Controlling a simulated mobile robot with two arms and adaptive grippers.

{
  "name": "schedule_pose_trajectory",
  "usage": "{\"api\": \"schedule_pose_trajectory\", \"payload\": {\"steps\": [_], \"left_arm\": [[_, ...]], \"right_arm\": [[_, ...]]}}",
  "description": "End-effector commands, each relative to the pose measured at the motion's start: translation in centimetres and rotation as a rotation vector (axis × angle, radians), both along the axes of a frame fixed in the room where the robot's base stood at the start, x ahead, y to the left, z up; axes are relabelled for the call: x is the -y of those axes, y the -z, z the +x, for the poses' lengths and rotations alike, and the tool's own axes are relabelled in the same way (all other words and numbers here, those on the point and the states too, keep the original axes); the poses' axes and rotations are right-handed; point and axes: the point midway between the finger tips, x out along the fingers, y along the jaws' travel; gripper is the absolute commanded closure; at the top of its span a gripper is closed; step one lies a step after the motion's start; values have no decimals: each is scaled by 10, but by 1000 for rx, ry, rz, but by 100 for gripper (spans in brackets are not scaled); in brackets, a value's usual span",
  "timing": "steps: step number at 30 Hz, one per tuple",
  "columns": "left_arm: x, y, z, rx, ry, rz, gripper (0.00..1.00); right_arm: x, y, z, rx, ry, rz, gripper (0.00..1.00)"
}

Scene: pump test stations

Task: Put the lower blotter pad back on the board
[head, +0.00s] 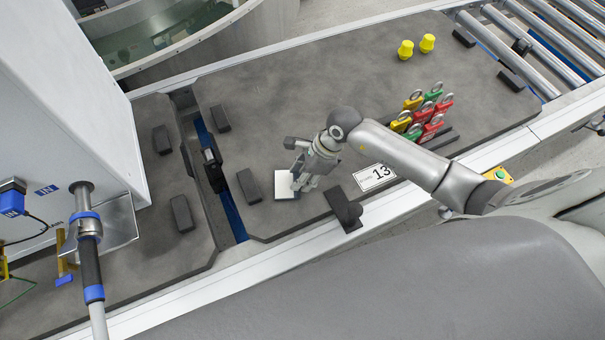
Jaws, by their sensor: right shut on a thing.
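My right gripper (302,178) points down at the white blotter pad (284,184) near the front left of the dark grey board (290,110). It is shut on the pad's right side. The pad looks flat and square; the fingers hide part of its right edge. I cannot tell whether the pad touches the board or is held just above it. No second pad can be made out. My left gripper is not in view.
A dark block (249,186) sits close left of the pad.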

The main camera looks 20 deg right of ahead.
Motion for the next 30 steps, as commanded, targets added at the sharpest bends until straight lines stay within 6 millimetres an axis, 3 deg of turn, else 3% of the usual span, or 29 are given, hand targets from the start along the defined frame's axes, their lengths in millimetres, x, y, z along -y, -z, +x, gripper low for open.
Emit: {"api": "schedule_pose_trajectory", "payload": {"steps": [12, 13, 17, 30], "left_arm": [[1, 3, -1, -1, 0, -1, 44], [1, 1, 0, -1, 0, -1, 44], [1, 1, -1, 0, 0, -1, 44], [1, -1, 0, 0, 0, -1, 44]], "right_arm": [[0, 9, 1, 2, 0, -1, 87], [0, 7, 1, 2, 0, -1, 61], [0, 7, 0, 2, 0, -1, 45], [3, -1, 0, 5, 0, -1, 44]]}}
